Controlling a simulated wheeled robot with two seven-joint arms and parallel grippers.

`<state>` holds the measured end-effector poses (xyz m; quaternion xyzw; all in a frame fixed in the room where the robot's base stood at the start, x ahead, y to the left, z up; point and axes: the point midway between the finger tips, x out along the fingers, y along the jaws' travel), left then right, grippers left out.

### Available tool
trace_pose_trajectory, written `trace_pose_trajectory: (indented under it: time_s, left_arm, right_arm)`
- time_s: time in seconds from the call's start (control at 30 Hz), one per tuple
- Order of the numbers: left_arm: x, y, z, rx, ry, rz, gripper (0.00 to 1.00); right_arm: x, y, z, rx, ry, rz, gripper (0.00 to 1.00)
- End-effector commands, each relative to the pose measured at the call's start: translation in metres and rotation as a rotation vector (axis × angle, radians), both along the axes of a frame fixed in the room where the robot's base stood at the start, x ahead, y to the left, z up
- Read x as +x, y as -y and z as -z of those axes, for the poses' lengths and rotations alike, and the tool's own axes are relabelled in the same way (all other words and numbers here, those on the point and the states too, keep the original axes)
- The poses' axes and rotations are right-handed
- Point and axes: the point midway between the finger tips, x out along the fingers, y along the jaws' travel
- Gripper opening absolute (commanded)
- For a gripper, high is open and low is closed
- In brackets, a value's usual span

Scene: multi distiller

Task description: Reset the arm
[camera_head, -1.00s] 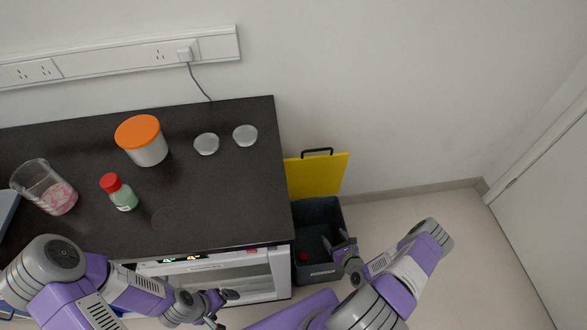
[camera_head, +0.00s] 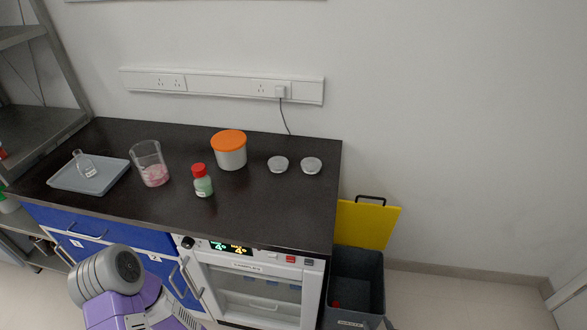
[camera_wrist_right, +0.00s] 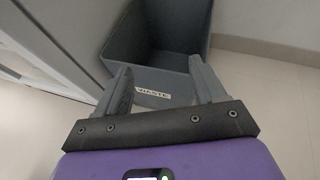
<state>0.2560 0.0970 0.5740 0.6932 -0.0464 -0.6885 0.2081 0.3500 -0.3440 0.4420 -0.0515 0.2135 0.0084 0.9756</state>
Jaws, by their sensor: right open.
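My right gripper (camera_wrist_right: 160,68) shows in the right wrist view with its two grey fingers spread apart and nothing between them. It is over the near side of the grey waste bin (camera_wrist_right: 170,35), whose front label lies between the fingers. In the head view, the right gripper is barely visible, if at all, at the bottom edge beside the bin (camera_head: 356,270). My left arm shows at the lower left of the head view, in front of the blue cabinet. Its gripper is out of the picture.
The dark counter (camera_head: 270,215) carries a grey tray (camera_head: 65,180) with a flask, a beaker (camera_head: 152,170), a red-capped bottle (camera_head: 203,185), an orange-lidded tub (camera_head: 230,155) and two small round dishes (camera_head: 311,165). A white appliance (camera_head: 260,290) stands below. Floor right of the bin is clear.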

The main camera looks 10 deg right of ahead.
Motion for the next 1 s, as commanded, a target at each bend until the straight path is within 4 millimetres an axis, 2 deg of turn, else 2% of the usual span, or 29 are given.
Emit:
trace_pose_trajectory:
  time_s: [0.37,0.57,0.77,1.0]
  left_arm:
    - [0.001,0.0,-0.015,0.0,0.002,0.0,0.92]
    - [0.001,0.0,-0.029,0.0,0.002,0.0,0.92]
    - [0.001,0.0,-0.043,0.0,0.002,0.0,0.92]
    - [0.001,0.0,-0.059,0.0,0.002,0.0,0.92]
  right_arm:
    - [0.024,-0.056,-0.03,-0.346,-0.145,-0.357,0.7]
    - [0.027,-0.111,-0.063,-0.657,-0.22,-0.748,0.7]
    - [0.005,-0.168,-0.104,-0.974,-0.217,-1.233,0.7]
    - [-0.045,-0.221,-0.16,-1.274,-0.067,-1.826,0.7]
